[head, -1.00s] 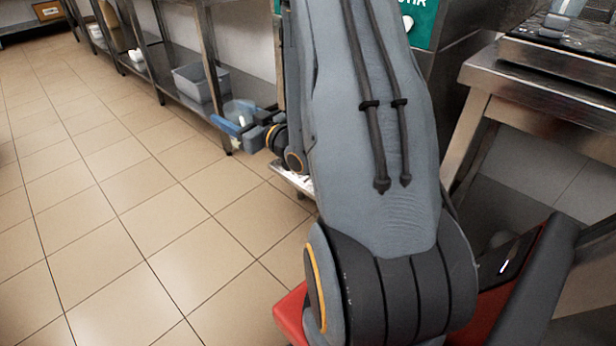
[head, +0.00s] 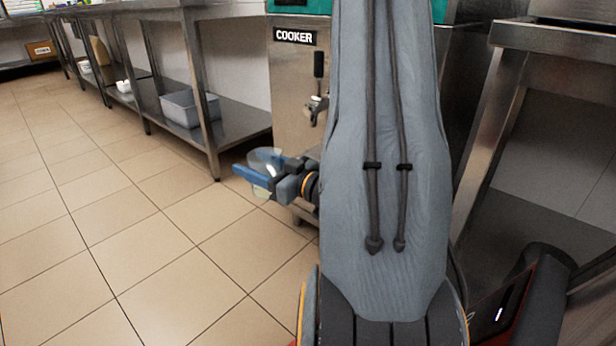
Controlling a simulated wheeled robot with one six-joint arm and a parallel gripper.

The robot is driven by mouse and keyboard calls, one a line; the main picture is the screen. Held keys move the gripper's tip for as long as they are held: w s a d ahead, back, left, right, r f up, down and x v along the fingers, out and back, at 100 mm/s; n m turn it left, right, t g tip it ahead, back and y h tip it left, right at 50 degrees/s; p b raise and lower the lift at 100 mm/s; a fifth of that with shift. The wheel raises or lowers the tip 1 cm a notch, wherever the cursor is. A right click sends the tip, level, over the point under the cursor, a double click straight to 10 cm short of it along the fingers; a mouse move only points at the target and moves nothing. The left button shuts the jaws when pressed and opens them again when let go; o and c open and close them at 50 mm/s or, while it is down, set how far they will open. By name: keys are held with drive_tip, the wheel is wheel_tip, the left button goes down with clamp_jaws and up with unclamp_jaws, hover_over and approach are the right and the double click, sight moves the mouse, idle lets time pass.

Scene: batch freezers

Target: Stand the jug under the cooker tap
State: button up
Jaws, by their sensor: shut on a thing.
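The cooker (head: 296,78) is a steel cabinet with a black label reading COOKER, partly hidden behind my arm. Its tap (head: 316,108), with a dark upright handle, sticks out of the front below the label. My gripper (head: 262,178), with blue fingers, is left of my arm and appears lower and to the left of the tap. It is shut on a clear, see-through jug (head: 266,158), whose outline is hard to make out. The jug is held above the floor, to the left of the tap in the picture.
A steel table with a lower shelf (head: 228,122) stands left of the cooker, with a grey bin (head: 190,108) on that shelf. Another steel table (head: 508,42) is at the right. The tiled floor (head: 140,240) at the left is clear.

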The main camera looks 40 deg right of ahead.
drive_tip(key=d+f+b, duration=0.1)
drive_tip(key=d+b, duration=0.1)
drive_tip(key=d, duration=0.4)
drive_tip(key=w+d+f+b, duration=0.1)
drive_tip(key=d+b, duration=0.2)
drive_tip(key=d, duration=0.2)
drive_tip(key=d+f+b, duration=0.1)
drive_tip(key=d+b, duration=0.2)
drive_tip(key=d, duration=0.3)
drive_tip(key=shift+w+d+f, duration=0.2)
drive_tip(key=shift+d+f, duration=0.1)
drive_tip(key=o, duration=1.2)
drive_tip(key=shift+s+r, duration=0.1)
drive_tip(key=shift+s, duration=0.1)
drive_tip(key=s+p, duration=0.1)
drive_tip(key=s, duration=0.1)
drive_tip(key=s+d+p, duration=0.1)
drive_tip(key=s, duration=0.1)
drive_tip(key=s+p, duration=0.1)
drive_tip(key=s, duration=0.2)
drive_tip(key=shift+d+p, duration=0.25)
drive_tip(key=shift+p, duration=0.1)
